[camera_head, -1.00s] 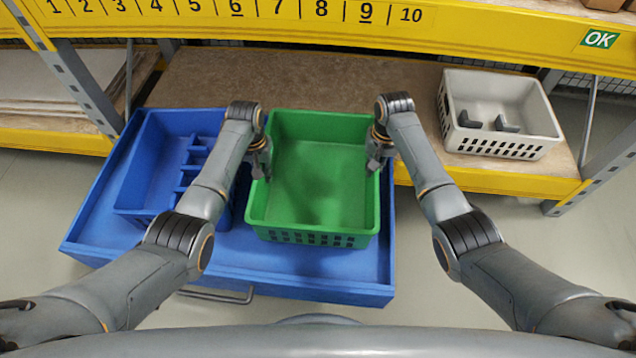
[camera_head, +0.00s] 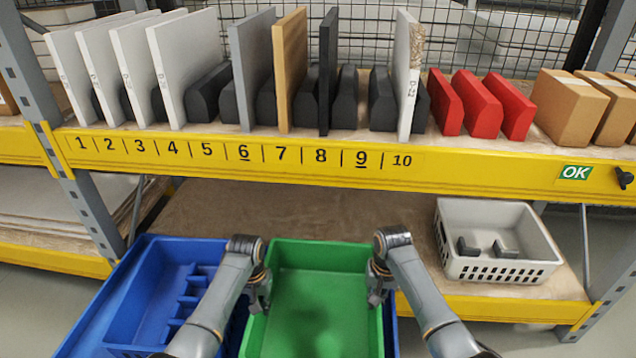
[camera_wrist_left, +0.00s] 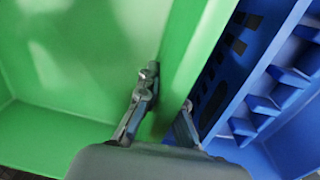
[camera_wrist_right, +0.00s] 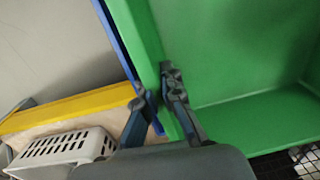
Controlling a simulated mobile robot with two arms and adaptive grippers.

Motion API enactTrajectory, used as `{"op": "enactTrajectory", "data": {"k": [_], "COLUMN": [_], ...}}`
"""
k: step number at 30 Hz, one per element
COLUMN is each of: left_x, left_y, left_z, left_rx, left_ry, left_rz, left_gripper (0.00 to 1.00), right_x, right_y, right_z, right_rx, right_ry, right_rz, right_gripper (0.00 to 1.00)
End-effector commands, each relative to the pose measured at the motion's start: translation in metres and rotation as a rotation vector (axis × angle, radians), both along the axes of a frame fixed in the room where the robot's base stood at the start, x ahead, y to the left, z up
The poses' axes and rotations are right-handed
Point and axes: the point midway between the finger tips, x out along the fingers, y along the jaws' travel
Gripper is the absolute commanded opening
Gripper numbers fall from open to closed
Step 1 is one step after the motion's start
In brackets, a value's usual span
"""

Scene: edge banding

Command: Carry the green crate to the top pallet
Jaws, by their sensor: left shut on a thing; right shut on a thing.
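The green crate (camera_head: 315,305) is empty and sits at the lower middle of the head view, over the blue cart tray. My left gripper (camera_head: 262,290) is shut on its left wall; in the left wrist view the fingers (camera_wrist_left: 165,115) straddle that wall. My right gripper (camera_head: 378,285) is shut on its right wall; in the right wrist view the fingers (camera_wrist_right: 160,100) straddle it. The crate's near end is cut off by the picture's lower edge. I cannot tell whether the crate touches the tray. No pallet is clearly seen.
A blue divided bin (camera_head: 160,295) stands left of the crate. A white basket (camera_head: 497,245) with dark pieces stands on the lower shelf at right. The yellow numbered beam (camera_head: 300,158) runs above; boards, red blocks (camera_head: 477,105) and cardboard boxes (camera_head: 572,108) line the upper shelf.

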Motion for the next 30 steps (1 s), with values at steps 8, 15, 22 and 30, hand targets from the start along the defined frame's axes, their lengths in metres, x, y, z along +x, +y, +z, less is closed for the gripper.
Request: {"op": "enactTrajectory", "data": {"k": [8, 15, 22, 30], "left_x": [-0.001, -0.009, -0.017, -0.029], "left_y": [0.002, 0.001, 0.001, 0.001], "left_z": [0.007, 0.023, 0.042, 0.068], "left_rx": [0.003, 0.002, 0.002, 0.002], "left_ry": [-0.003, -0.003, -0.004, -0.004], "left_rz": [0.001, 0.001, 0.001, 0.002], "left_gripper": [0.00, 0.00, 0.00, 0.00], "right_x": [-0.002, -0.008, -0.017, -0.028], "right_y": [-0.001, -0.001, -0.001, -0.001], "right_z": [0.007, 0.023, 0.043, 0.068], "right_rx": [-0.002, -0.001, -0.001, -0.001], "right_ry": [-0.003, -0.004, -0.004, -0.005], "right_rz": [-0.002, -0.001, -0.001, -0.001], "right_gripper": [0.00, 0.00, 0.00, 0.00]}}
